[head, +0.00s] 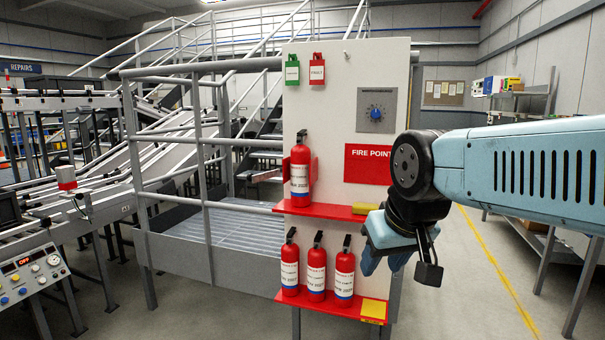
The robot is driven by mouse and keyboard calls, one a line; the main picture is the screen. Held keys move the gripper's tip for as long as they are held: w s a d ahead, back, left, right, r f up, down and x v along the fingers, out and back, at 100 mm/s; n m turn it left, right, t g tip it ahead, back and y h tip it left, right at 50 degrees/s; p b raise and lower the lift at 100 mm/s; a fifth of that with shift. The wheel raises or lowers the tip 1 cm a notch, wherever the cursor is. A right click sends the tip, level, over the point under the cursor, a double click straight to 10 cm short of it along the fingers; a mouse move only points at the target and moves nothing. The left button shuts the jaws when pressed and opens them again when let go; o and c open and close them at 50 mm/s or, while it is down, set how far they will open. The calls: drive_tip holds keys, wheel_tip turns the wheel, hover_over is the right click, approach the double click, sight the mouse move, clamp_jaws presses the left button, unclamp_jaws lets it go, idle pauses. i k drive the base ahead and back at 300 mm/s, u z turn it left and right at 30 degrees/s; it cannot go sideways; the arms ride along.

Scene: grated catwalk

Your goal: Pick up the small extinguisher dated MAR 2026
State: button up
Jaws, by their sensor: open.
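Three small red extinguishers stand upright in a row on the lower red shelf: the left one (290,268), the middle one (316,272) and the right one (344,275). Each has a black top, a white label and a blue band. The date print is too small to read surely, so I cannot tell which is dated MAR 2026. A larger red extinguisher (300,172) stands on the upper red shelf. My gripper (384,264) is open, pointing down, to the right of the row and apart from it. Its jaws are partly hidden by the wrist.
The fire point board (337,92) stands behind the shelves, with green and red tags and a blue-knobbed box (376,112). A yellow object (365,209) lies on the upper shelf's right end, above the lower row. Railings (203,150) stand left; open floor lies right.

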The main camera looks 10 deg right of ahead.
sight(300, 154)
drive_tip(key=z, duration=0.15)
drive_tip(key=i, duration=1)
drive_tip(key=u, duration=0.6)
drive_tip(key=k, duration=1.45)
drive_tip(key=z, duration=0.3)
drive_tip(key=i, duration=1)
